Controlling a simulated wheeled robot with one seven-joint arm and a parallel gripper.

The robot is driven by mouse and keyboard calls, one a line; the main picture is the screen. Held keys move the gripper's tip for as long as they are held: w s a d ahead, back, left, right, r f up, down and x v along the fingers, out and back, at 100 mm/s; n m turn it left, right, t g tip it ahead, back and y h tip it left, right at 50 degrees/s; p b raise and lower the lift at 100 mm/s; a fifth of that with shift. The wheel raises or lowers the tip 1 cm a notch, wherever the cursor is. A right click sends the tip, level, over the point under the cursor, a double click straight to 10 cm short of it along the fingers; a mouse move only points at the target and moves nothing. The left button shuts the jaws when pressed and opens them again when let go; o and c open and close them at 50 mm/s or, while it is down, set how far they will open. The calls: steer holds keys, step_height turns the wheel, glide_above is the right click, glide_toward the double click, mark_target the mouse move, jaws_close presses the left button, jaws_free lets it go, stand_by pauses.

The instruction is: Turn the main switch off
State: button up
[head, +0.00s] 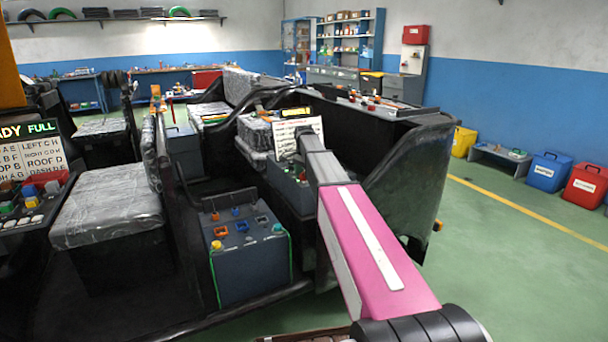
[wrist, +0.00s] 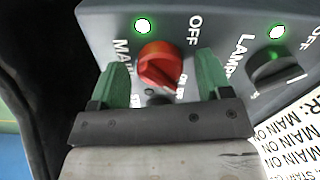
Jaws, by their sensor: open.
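The main switch is a red rotary knob (wrist: 160,62) on a dark grey panel in the wrist view, beside the word MAIN. OFF is printed to its upper right, and another label below it is partly covered. A green lamp (wrist: 142,26) above the knob is lit. My gripper (wrist: 163,66) is open, with one green finger on each side of the red knob. I cannot tell whether the fingers touch it. In the head view my arm reaches over the vehicle to the dash and hides the knob and the fingers.
A black LAMP knob (wrist: 275,68) sits to the right of the main switch, under another lit green lamp (wrist: 277,32). A printed white card (wrist: 295,135) lies close to my right finger; it also shows in the head view (head: 298,136). A battery box (head: 246,258) stands below my arm.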

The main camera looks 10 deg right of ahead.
steer(key=c, duration=0.9)
steer(key=shift+n, duration=0.3)
steer(key=n, duration=0.3)
steer(key=shift+n, duration=0.3)
steer(key=n, duration=1.3)
steer(key=shift+n, duration=0.4)
